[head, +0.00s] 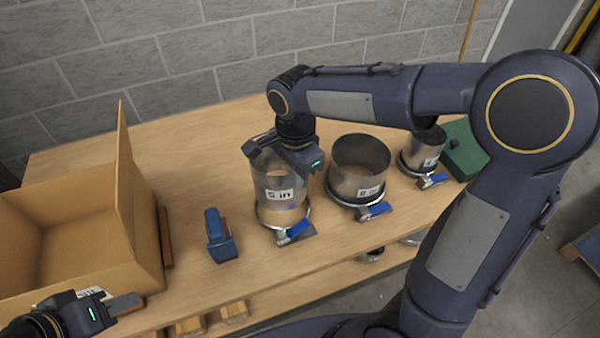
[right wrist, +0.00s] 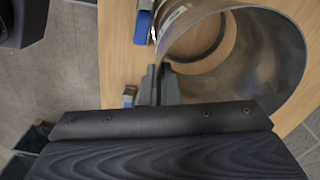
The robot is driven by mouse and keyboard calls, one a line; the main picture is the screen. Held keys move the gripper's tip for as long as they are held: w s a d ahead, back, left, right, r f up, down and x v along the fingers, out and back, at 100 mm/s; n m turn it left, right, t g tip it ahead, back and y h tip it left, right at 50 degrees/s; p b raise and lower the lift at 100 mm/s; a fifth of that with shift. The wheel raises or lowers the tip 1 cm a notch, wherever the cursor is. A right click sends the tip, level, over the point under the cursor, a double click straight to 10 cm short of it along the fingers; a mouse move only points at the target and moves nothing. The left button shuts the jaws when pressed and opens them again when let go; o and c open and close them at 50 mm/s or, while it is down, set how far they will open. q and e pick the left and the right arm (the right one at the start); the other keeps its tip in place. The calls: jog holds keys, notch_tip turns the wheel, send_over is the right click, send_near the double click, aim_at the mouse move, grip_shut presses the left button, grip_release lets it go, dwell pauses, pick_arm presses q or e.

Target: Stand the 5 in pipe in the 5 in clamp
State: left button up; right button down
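The 5 in pipe (head: 268,188) is a shiny metal cylinder with a white "5 in" label, upright over the 5 in clamp (head: 293,231), a ring with a blue lever. Its lower end lines up with the ring; I cannot tell whether it rests fully down inside it. My right gripper (head: 268,150) is at the pipe's upper rim, with its fingers closed on the wall. In the right wrist view the fingers (right wrist: 160,84) pinch the rim of the pipe (right wrist: 270,60). My left gripper (head: 112,304) is low at left, away from the pipe; its finger opening is unclear.
An 8 in pipe (head: 360,165) stands in a clamp to the right, with a smaller pipe (head: 422,150) beyond. A green box (head: 463,150) is at the far right. An open cardboard box (head: 75,230) is at left, and a blue tool (head: 220,236) lies between.

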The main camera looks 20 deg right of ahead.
aim_at(297, 198)
jog(key=shift+f+b, duration=3.1)
jog(key=shift+f, duration=0.85)
jog(key=c, duration=1.6)
grip_release()
notch_tip(297, 198, up, 8)
jog(key=shift+f, duration=0.1)
